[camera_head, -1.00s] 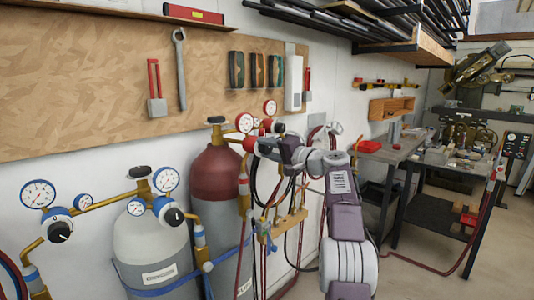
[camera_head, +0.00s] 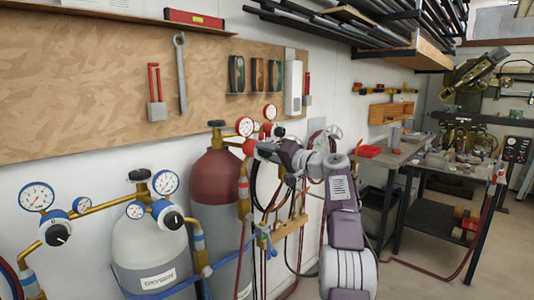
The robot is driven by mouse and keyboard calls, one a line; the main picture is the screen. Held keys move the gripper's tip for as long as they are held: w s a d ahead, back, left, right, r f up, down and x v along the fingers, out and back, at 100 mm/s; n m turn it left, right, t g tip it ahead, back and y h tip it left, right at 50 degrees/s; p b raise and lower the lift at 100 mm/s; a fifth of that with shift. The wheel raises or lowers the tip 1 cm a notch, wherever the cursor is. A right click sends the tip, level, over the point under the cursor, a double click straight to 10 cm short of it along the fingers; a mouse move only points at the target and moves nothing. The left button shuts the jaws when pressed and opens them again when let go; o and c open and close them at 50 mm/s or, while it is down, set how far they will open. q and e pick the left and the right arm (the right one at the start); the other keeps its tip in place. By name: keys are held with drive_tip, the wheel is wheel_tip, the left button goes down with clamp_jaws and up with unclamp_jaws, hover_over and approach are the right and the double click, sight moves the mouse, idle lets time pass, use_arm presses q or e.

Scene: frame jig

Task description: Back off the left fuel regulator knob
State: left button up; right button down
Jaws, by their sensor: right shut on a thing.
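The dark red fuel cylinder (camera_head: 217,178) stands against the wall. Its left fuel regulator (camera_head: 248,146) has a red body and a white-faced gauge (camera_head: 245,126) above it. My right arm reaches in from the lower right, and my right gripper (camera_head: 259,150) is shut at the front of this regulator, where its knob is. The gripper hides the knob, and the fingertips are small and hard to make out. A second fuel regulator's black knob (camera_head: 279,132) shows just to the right, under another gauge (camera_head: 271,111). My left gripper is out of view.
The grey oxygen cylinder (camera_head: 150,240) stands at the left, with two blue regulators (camera_head: 56,232) and black knobs. Hoses and a wooden hose rack (camera_head: 290,227) hang below my right gripper. A workbench (camera_head: 400,158) stands at the right, with open floor before it.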

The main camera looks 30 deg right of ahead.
drive_tip(key=c, duration=0.9)
unclamp_jaws()
drive_tip(key=b+v, duration=0.2)
drive_tip(key=v, duration=0.1)
drive_tip(key=shift+s+d+f+b, duration=0.1)
drive_tip(key=shift+f+b, duration=0.2)
drive_tip(key=shift+f, duration=0.05)
drive_tip(key=b, duration=0.2)
approach(269, 154)
drive_tip(key=x, duration=0.2)
drive_tip(key=shift+s+r, duration=0.1)
drive_tip(key=shift+r, duration=0.15)
